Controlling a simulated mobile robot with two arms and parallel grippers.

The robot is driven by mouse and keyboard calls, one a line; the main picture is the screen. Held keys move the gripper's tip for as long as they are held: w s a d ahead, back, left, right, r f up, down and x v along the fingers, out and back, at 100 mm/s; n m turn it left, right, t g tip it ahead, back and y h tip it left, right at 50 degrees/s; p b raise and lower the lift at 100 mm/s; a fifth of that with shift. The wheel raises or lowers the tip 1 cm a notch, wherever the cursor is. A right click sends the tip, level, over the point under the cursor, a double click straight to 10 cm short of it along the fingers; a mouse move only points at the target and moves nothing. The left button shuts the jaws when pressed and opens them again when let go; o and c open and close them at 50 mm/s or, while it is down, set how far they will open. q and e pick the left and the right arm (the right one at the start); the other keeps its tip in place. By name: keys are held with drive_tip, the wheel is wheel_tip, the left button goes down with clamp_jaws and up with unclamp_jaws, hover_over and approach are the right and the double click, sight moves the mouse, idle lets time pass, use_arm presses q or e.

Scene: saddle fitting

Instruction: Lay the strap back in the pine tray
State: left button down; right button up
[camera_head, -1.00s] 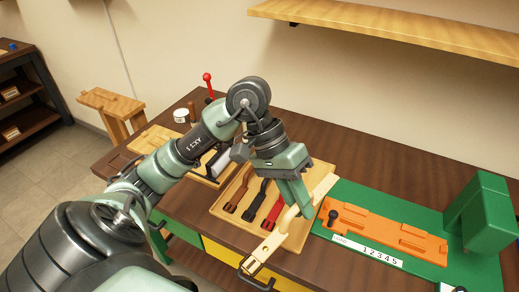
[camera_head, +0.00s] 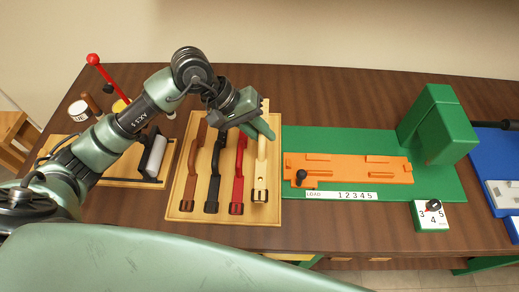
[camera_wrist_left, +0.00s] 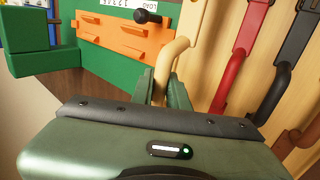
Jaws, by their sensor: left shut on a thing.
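The cream strap (camera_head: 260,172) lies lengthwise at the right side of the pine tray (camera_head: 187,217), parallel to the other straps. My left gripper (camera_head: 263,131) is shut on its far part, and the fingers hide some of it. In the left wrist view the cream strap (camera_wrist_left: 189,28) has a curved grip that runs down between my left fingers (camera_wrist_left: 163,88). I cannot tell whether the strap rests on the tray floor or hangs just above it. My right gripper is not in view.
Brown (camera_head: 192,165), black (camera_head: 215,172) and red (camera_head: 238,172) straps lie in the tray, left of the cream one. A green base (camera_head: 370,141) with an orange fixture (camera_head: 345,170) stands close on the right. A roller stand (camera_head: 153,157) is on the left.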

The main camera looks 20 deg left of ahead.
use_arm(q)
wheel_tip(320, 180, down, 4)
drive_tip(key=shift+w+f+p, duration=0.1)
drive_tip(key=shift+f+p, duration=0.15)
drive_tip(key=shift+p, duration=0.15)
drive_tip(key=shift+f, duration=0.3)
wheel_tip(320, 180, down, 4)
drive_tip(key=shift+p, duration=0.6)
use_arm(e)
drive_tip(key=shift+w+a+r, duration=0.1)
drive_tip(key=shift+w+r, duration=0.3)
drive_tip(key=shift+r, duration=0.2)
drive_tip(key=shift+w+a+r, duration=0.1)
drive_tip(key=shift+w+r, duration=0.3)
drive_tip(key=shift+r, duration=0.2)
use_arm(q)
drive_tip(key=shift+f, duration=0.1)
drive_tip(key=shift+f, duration=0.1)
drive_tip(key=c, duration=1.4)
unclamp_jaws()
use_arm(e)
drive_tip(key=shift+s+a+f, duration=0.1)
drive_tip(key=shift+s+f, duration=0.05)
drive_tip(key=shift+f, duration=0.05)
